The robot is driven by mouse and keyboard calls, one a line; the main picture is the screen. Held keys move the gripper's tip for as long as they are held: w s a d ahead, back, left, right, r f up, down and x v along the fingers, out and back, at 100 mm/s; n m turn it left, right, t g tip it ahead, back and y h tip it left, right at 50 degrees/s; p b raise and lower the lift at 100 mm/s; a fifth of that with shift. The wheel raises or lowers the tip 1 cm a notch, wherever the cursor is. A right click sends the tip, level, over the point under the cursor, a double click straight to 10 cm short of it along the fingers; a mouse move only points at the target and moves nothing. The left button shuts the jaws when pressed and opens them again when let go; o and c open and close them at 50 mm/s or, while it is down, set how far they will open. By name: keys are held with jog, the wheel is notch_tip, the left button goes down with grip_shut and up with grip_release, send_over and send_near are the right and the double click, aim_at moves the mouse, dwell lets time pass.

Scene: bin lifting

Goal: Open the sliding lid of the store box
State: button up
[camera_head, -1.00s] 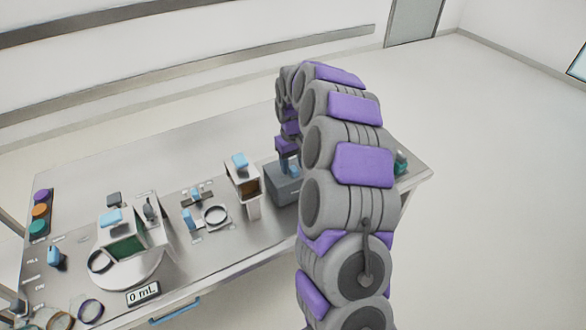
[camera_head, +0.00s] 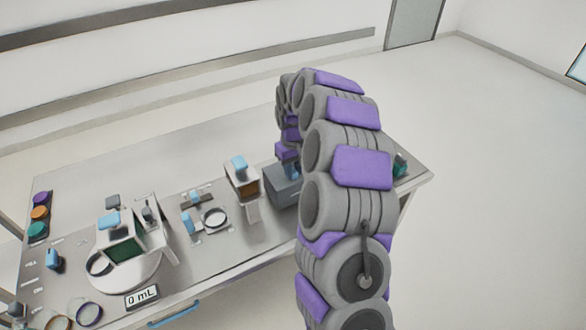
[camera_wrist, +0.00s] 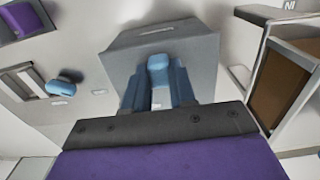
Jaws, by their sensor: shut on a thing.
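The store box is a grey box (camera_head: 282,187) toward the right end of the steel table, partly hidden behind my arm. In the wrist view the box (camera_wrist: 190,42) fills the top centre, with a pale slot mark on its face. A light blue handle (camera_wrist: 158,66) stands on it. My gripper (camera_wrist: 157,82) is shut on this handle, one blue-grey finger on each side. In the head view my gripper (camera_head: 287,160) is at the box's top, its fingers mostly hidden. I cannot tell how far the lid is slid.
An open-fronted box with a brown inside and blue knob (camera_head: 239,163) stands just left. Further left are a ring fixture (camera_head: 214,217), a white round stand (camera_head: 122,276) and coloured buttons (camera_head: 40,212). A teal item (camera_head: 400,165) is at the right. The back of the table is clear.

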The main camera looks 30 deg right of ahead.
grip_shut()
jog(key=w+p, duration=0.4)
jog(key=w, duration=0.5)
jog(key=shift+w+a+p, duration=0.15)
jog(key=shift+w+p, duration=0.25)
jog(key=o, duration=0.9)
grip_release()
jog(key=shift+o, duration=0.2)
jog(key=shift+r, duration=0.1)
notch_tip(320, 180, up, 17)
jog(key=p, duration=0.2)
jog(key=shift+p, duration=0.3)
